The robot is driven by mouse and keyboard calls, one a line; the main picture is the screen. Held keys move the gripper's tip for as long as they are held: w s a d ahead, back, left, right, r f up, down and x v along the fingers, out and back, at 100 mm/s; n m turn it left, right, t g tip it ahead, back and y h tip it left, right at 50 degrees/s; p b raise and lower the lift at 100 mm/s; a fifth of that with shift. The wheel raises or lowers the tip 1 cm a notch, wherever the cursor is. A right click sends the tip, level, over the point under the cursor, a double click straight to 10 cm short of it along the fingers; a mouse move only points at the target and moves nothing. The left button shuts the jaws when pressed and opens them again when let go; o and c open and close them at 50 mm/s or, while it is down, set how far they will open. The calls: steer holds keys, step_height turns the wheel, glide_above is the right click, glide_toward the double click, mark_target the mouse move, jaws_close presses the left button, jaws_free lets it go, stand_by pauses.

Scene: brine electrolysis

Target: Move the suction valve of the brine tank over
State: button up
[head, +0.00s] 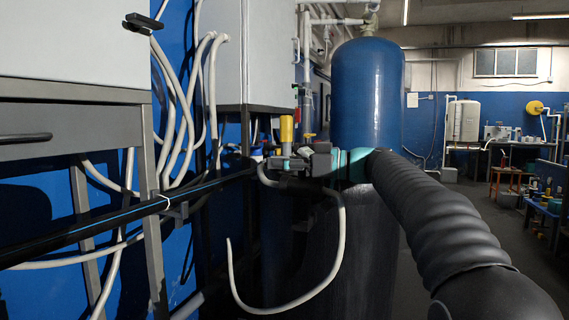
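A valve with an upright yellow handle (286,129) is near the middle of the head view, at the right end of a black pipe (110,223) with a blue stripe. I cannot be sure that it is the suction valve. My gripper (291,162) is at the end of my black arm, level with the valve body just below the yellow handle. It overlaps the valve in the picture, and I cannot tell whether it touches. Its fingers are small and dark, so their opening is unclear. A tall blue tank (366,92) stands behind my gripper; its lower part is dark.
A pale hose (337,250) loops down below the valve. Several pale hoses (180,110) hang on the blue wall at left. A grey cabinet on a metal frame (150,225) fills the left front. Open floor (480,215) and a workbench area lie at far right.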

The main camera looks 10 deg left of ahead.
steer(key=o, duration=0.3)
steer(key=shift+o, duration=0.2)
steer(key=s+d, duration=0.1)
steer(key=d, duration=1.1)
steer(key=shift+s, duration=0.3)
